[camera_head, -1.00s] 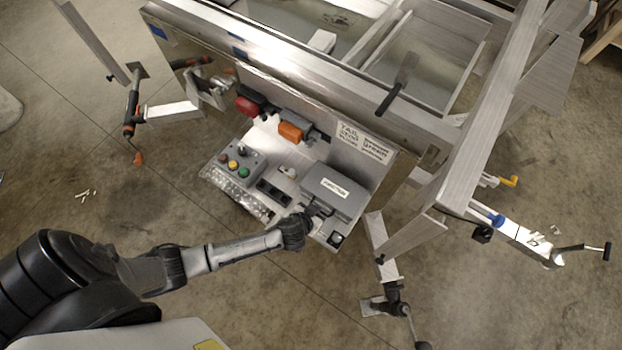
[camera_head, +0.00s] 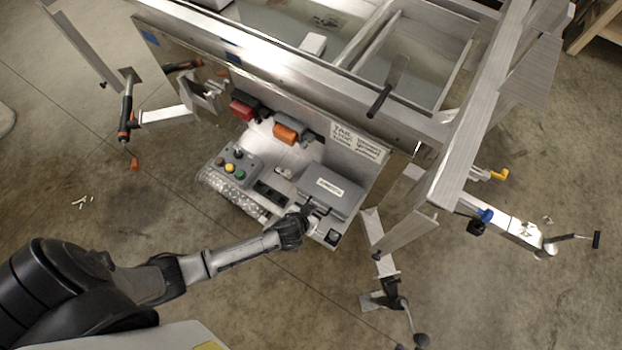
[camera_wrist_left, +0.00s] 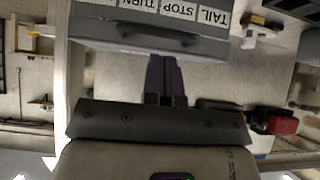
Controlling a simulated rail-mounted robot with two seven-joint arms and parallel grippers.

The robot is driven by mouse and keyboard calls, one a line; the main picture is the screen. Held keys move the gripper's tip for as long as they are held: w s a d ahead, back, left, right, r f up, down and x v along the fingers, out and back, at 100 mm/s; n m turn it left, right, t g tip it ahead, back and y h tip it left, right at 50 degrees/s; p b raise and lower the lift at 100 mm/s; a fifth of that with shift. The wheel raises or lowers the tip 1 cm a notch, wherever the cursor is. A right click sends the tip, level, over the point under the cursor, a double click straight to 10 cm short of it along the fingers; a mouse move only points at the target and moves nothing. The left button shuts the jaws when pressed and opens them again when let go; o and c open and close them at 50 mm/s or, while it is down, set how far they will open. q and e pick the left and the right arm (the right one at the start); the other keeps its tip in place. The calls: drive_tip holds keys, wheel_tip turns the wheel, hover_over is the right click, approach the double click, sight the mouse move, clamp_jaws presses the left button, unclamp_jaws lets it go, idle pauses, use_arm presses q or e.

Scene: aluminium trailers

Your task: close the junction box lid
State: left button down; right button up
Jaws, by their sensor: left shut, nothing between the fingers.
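The grey junction box (camera_head: 326,203) stands on the metal shelf at the trailer's rear. Its grey lid (camera_head: 340,189), with a white label, lies over the box; I cannot tell whether it sits flush. My left gripper (camera_head: 310,210) is at the box's near front side, close to the lid's front edge. In the left wrist view, the shut, empty fingers (camera_wrist_left: 165,75) point at the grey box (camera_wrist_left: 150,38), which has a dark handle or latch on its front. The fingertips are close to its lower edge; contact is unclear. My right gripper is in neither view.
A control box with coloured buttons (camera_head: 235,162) and a dark socket strip (camera_head: 270,193) stand left of the junction box. Red (camera_head: 243,110) and orange (camera_head: 290,133) lamps and a lettered sign (camera_head: 357,143) are behind. A trailer beam (camera_head: 465,150) rises at right.

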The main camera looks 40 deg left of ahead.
use_arm(q)
drive_tip(key=p+v, duration=0.1)
drive_tip(key=v, duration=1)
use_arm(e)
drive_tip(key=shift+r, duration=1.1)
use_arm(q)
drive_tip(key=shift+s, duration=0.1)
